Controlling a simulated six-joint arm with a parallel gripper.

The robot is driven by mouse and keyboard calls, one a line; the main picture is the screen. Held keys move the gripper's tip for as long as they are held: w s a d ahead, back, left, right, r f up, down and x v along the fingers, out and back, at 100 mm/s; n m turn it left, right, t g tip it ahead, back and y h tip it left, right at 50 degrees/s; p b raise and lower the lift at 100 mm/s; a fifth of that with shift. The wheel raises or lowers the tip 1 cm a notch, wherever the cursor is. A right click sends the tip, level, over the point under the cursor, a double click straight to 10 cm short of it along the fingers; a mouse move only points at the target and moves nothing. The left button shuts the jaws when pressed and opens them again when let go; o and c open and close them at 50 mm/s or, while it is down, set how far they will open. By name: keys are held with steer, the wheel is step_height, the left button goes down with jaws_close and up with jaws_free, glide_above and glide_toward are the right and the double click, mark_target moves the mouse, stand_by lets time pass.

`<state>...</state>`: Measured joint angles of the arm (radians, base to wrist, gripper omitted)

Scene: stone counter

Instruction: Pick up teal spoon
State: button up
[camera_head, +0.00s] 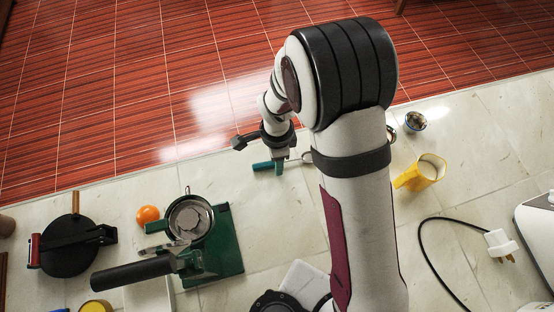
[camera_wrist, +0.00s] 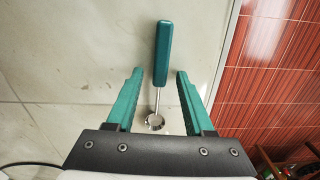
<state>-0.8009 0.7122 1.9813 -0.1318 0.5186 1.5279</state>
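The teal spoon lies on the stone counter. In the wrist view its teal handle (camera_wrist: 162,52) points to the top, and its thin metal neck and round metal bowl (camera_wrist: 154,122) are nearer the gripper base. My gripper (camera_wrist: 160,73) is open, its teal fingers on either side of the spoon with clear gaps; nothing is held. In the head view my gripper (camera_head: 279,166) is over the counter near the floor-side edge, with the spoon's teal handle (camera_head: 262,166) just to its left. My wrist partly hides the spoon there, and the height above it is hard to judge.
A green stand (camera_head: 222,248) with a metal strainer and an orange ball (camera_head: 147,215) are to the left. A yellow mug (camera_head: 420,173) is to the right, with a white plug (camera_head: 501,244) and black cable. The red floor (camera_head: 120,80) begins past the counter edge.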

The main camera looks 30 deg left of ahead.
jaws_close()
